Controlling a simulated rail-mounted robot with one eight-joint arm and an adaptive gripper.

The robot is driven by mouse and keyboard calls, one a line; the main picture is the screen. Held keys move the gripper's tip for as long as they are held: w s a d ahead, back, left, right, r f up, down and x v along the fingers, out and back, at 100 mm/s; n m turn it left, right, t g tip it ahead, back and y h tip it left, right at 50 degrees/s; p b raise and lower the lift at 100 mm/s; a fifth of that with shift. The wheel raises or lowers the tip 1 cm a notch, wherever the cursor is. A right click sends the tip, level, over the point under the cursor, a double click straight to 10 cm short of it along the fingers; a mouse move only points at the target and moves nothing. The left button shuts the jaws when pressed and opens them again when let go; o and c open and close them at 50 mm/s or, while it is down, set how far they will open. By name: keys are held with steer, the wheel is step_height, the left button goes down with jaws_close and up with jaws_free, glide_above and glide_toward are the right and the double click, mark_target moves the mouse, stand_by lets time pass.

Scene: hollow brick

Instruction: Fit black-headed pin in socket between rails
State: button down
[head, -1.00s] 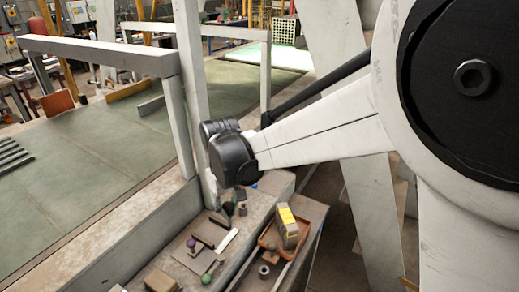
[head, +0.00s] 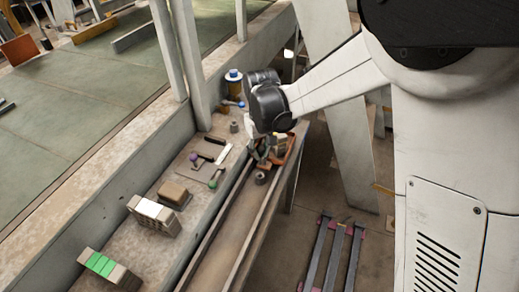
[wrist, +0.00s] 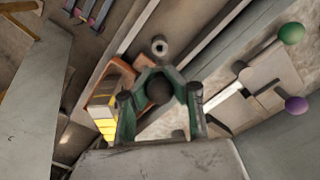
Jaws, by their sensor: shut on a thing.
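My gripper (wrist: 160,100) points down with its green-edged fingers closed around a dark round head, the black-headed pin (wrist: 158,91). The pin's shank is hidden below the head. In the head view my gripper (head: 260,150) is over the near edge of the orange tray. A grey ring-shaped socket (wrist: 159,47) with a dark hole lies just beyond the fingertips in the wrist view, apart from the pin. In the head view the socket (head: 261,178) stands at the upper end of the channel between two long rails (head: 213,222).
The orange tray (wrist: 128,48) holds a yellow-and-grey block (wrist: 106,105) close beside my fingers. Green-headed (wrist: 291,33) and purple-headed (wrist: 296,104) pins lie on the other side, by a white bar (wrist: 222,98). The rail channel (head: 222,245) is clear toward the front.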

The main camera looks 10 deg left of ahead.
mark_target(261, 146)
steer(key=shift+f+b, duration=0.9)
steer(key=shift+f, duration=1.3)
steer(key=shift+f+b, duration=1.95)
steer(key=shift+f, duration=0.25)
steer(key=c, duration=1.7)
jaws_free()
step_height(261, 146, up, 12)
steer(key=shift+r, duration=0.1)
steer(key=shift+d, duration=0.1)
